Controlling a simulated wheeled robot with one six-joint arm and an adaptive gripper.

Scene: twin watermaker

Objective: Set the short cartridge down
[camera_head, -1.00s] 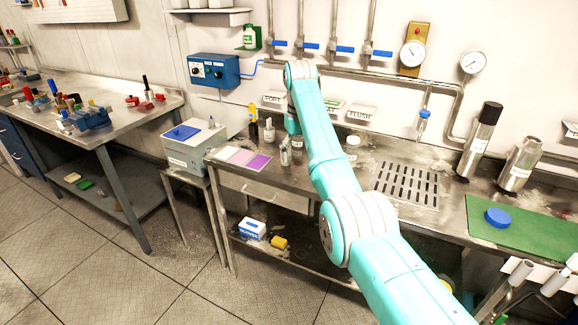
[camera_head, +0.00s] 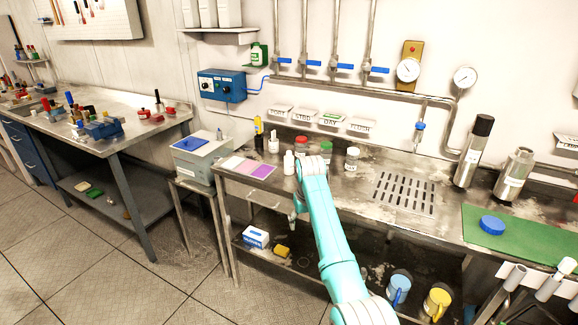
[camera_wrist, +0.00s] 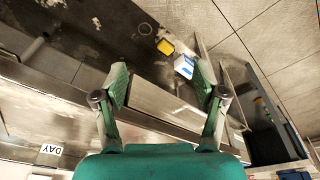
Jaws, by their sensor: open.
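My gripper (camera_wrist: 164,84) is open in the wrist view, with nothing between its two green fingers. It points toward the bench's front edge and lower shelf. In the head view my arm hides most of it. No thing is plainly marked as the short cartridge. A shorter steel cylinder (camera_head: 514,175) stands upright on the bench at the right, apart from my gripper. A taller steel cylinder with a black top (camera_head: 474,152) stands just left of it. I cannot tell whether either is a cartridge.
A drain grille (camera_head: 404,193) lies in the bench top. A green mat (camera_head: 535,240) with a blue lid (camera_head: 492,225) is at the right. Small bottles and jars (camera_head: 352,160) stand near my arm. The lower shelf holds a blue-white box (camera_head: 256,237) and mugs (camera_head: 398,288).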

